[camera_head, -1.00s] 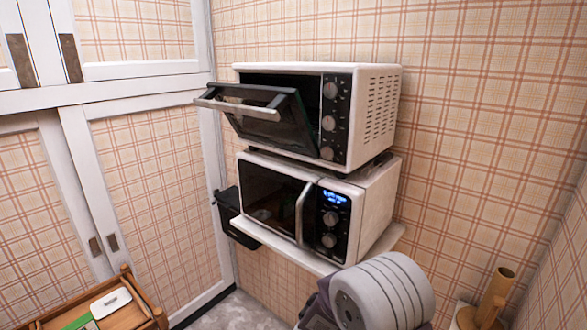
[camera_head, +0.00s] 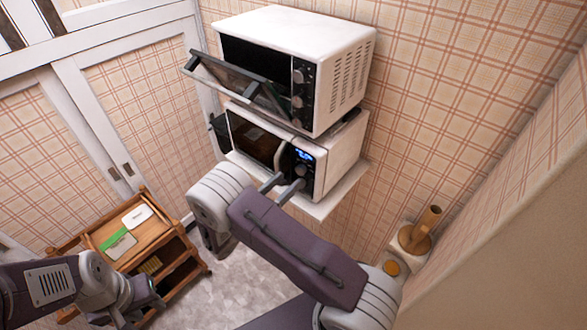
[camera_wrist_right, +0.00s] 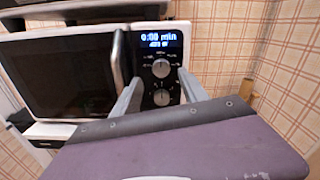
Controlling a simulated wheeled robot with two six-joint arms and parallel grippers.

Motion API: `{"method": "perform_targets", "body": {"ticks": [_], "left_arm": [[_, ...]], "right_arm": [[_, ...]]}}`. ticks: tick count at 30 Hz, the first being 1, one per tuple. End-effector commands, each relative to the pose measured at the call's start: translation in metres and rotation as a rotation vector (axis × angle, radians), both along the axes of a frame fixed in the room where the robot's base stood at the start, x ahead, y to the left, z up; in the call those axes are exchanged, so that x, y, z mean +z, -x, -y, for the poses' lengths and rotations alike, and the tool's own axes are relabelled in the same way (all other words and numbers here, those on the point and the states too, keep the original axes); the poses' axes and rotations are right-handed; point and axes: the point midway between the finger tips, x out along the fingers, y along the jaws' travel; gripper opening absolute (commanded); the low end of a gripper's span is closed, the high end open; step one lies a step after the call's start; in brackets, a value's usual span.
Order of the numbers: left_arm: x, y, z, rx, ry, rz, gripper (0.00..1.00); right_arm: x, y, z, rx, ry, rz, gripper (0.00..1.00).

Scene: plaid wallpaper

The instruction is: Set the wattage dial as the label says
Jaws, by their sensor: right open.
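The microwave (camera_head: 345,160) stands on a wall shelf, with a lit display (camera_wrist_right: 160,39) reading 0:00 min above a blurred second line. Below are an upper dial (camera_wrist_right: 161,68) with marks around it and a lower dial (camera_wrist_right: 161,97); the markings are too small to read. My right gripper (camera_head: 281,186) is open in front of the panel, its fingers on either side of the dials in the wrist view, with no clear contact. A white card (camera_head: 137,217) and a green-edged card (camera_head: 121,245) lie on the trolley, their text unreadable. My left gripper (camera_head: 152,304) is low at the left, its jaws unclear.
A toaster oven (camera_head: 300,40) with its door (camera_head: 235,85) hanging partly open sits above the microwave. The wooden trolley (camera_head: 150,240) stands at the lower left. A wooden holder (camera_head: 415,236) is at the right. The floor between is clear.

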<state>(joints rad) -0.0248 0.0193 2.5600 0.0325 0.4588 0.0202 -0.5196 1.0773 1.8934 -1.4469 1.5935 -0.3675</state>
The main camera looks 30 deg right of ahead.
Motion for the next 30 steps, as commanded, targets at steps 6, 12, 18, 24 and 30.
{"method": "perform_targets", "body": {"ticks": [6, 12, 18, 24, 30], "left_arm": [[0.022, 0.000, 0.000, 0.000, 0.000, 0.000, 0.36], [0.024, 0.000, 0.000, 0.000, 0.000, 0.000, 0.36], [0.023, 0.000, 0.000, 0.000, 0.000, 0.000, 0.36], [0.023, 0.000, 0.000, 0.000, 0.000, 0.000, 0.36], [0.024, 0.000, 0.000, 0.000, 0.000, 0.000, 0.36]], "right_arm": [[0.004, -0.014, 0.036, -0.004, 0.000, -0.001, 0.51], [0.001, -0.019, 0.046, -0.001, -0.002, 0.000, 0.51], [0.000, -0.019, 0.045, -0.001, -0.002, 0.000, 0.43], [0.001, -0.019, 0.045, -0.001, -0.002, 0.000, 0.00], [0.001, -0.018, 0.045, -0.001, 0.003, -0.013, 0.00]]}}
